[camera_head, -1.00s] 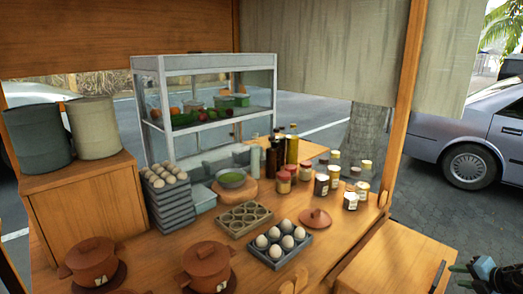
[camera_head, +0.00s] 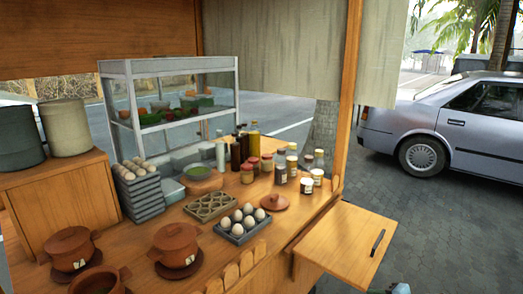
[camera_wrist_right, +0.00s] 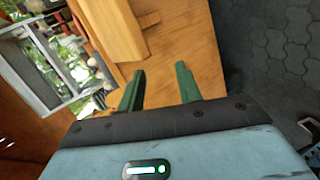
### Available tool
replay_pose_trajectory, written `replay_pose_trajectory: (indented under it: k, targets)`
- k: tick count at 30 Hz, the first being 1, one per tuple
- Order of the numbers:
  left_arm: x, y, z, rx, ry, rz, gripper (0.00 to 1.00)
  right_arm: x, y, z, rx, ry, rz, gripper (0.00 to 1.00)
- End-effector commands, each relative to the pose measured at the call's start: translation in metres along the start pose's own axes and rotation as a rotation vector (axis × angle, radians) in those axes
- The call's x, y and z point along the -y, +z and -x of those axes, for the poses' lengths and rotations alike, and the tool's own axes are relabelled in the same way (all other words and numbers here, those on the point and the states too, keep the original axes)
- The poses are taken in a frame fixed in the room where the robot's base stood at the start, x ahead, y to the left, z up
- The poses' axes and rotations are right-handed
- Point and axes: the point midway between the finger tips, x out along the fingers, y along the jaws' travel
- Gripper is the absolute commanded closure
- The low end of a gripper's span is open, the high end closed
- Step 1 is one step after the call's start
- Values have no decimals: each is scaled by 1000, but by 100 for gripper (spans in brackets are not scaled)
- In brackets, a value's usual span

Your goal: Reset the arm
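My right gripper (camera_wrist_right: 160,71) is open, with its two green fingers well apart and nothing between them in the right wrist view. Its fingers point over the wooden surface of the stall. My left arm and gripper are out of view.
The wooden counter holds a grey egg tray (camera_head: 240,230), lidded clay pots (camera_head: 176,245), jars (camera_head: 280,173), bottles and a glass display case (camera_head: 169,64). A wooden post (camera_head: 346,95) rises at the counter's right end. Paved ground (camera_head: 445,230) right of the stall is clear up to a parked car (camera_head: 460,122).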

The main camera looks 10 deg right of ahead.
Motion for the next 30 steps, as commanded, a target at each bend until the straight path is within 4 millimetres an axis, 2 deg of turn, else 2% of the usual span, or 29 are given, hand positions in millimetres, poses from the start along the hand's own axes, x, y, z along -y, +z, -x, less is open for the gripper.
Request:
replay_pose_trajectory:
  k: [1,4,7,12,15,21,25,30]
  targets:
    - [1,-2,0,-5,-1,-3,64,15,-33,-12,-36,15,-60,65]
    - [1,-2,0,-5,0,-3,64,36,-93,-28,-83,56,-198,65]
    - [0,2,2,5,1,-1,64,57,-152,-35,-112,89,-365,65]
    - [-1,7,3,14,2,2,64,89,-233,-27,-110,114,-667,65]
    - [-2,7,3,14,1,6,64,108,-270,-14,-84,111,-854,65]
    - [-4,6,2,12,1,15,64,146,-325,27,23,75,-1220,65]
    - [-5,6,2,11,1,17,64,172,-347,61,121,36,-1433,65]
    - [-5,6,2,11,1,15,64,196,-362,98,229,-4,-1623,65]
